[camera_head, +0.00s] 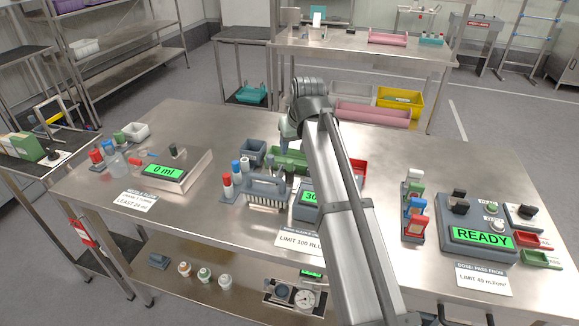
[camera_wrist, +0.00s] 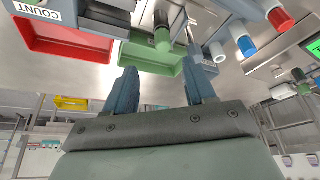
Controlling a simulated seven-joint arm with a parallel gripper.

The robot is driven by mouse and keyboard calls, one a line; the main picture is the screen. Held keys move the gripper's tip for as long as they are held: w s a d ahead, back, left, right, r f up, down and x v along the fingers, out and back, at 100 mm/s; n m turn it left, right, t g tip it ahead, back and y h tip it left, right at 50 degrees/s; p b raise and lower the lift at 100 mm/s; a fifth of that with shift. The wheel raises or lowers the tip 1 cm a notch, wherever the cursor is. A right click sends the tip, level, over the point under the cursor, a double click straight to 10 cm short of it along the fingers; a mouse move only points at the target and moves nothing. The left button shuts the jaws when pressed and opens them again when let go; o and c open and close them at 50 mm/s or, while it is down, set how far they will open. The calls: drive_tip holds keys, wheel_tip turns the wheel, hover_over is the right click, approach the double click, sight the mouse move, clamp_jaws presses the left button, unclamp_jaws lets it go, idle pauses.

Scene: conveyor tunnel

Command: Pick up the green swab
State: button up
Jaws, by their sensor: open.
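My gripper (camera_head: 285,146) is open, its fingers pointing down just above the green tray (camera_head: 293,154) at the middle of the bench. In the wrist view the two fingers (camera_wrist: 160,84) stand apart with nothing between them. A short green-ended cylinder (camera_wrist: 162,40), which looks like the green swab, shows beyond the fingertips, over the edge of the green tray (camera_wrist: 146,60). I cannot tell whether it is held in something. In the head view my arm and gripper hide this spot.
Red (camera_head: 227,180), blue (camera_head: 236,167) and other capped swabs stand in a rack left of my gripper. A red tray (camera_head: 360,168) is behind my arm.

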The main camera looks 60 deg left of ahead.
sight(289, 160)
drive_tip(key=x, duration=0.3)
drive_tip(key=shift+a+f, duration=0.1)
drive_tip(key=shift+f, duration=0.05)
drive_tip(key=shift+s+x, duration=0.15)
drive_tip(key=shift+x, duration=1.2)
drive_tip(key=shift+s+x, duration=0.15)
drive_tip(key=shift+x, duration=1.15)
clamp_jaws()
